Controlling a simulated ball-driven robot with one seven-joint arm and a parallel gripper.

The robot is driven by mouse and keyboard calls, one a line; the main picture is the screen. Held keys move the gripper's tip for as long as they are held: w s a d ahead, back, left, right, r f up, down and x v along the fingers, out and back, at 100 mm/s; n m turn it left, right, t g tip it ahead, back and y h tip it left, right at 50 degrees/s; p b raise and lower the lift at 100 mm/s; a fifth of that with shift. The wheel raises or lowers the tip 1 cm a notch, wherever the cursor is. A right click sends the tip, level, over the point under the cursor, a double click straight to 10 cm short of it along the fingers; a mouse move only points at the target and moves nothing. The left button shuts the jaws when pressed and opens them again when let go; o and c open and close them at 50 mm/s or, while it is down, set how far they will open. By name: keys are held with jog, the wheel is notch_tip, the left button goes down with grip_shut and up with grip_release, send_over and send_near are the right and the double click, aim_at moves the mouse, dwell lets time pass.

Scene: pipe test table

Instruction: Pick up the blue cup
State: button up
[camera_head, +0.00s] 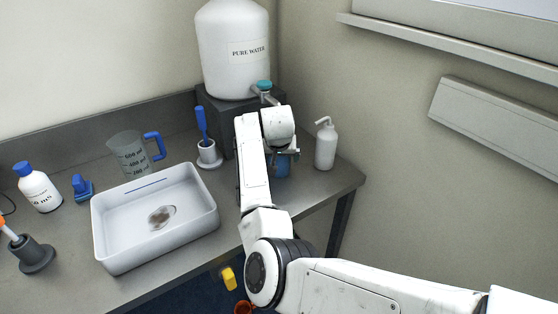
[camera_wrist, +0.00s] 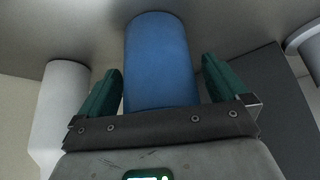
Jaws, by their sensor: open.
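The blue cup (camera_head: 282,167) stands at the right end of the grey table, partly hidden behind my arm in the head view. In the wrist view the blue cup (camera_wrist: 160,60) fills the middle. My gripper (camera_wrist: 160,72) is open, with one green finger on each side of the cup. A narrow gap shows between the cup and each finger, wider at the right one. In the head view my gripper (camera_head: 285,153) is at the cup and mostly hidden by my own arm.
A white squeeze bottle (camera_head: 325,147) stands just right of the cup, and in the wrist view the white bottle (camera_wrist: 62,112) is at left. The dark stand (camera_head: 218,120) under the water tank (camera_head: 233,35) is behind-left. A white basin (camera_head: 110,225) lies further left.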

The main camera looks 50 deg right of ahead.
jog(key=shift+w+d+f, duration=0.15)
jog(key=shift+f, duration=0.25)
jog(key=c, duration=1.2)
jog(key=shift+r, duration=0.1)
jog(key=shift+c, duration=0.5)
jog(key=shift+r, duration=0.1)
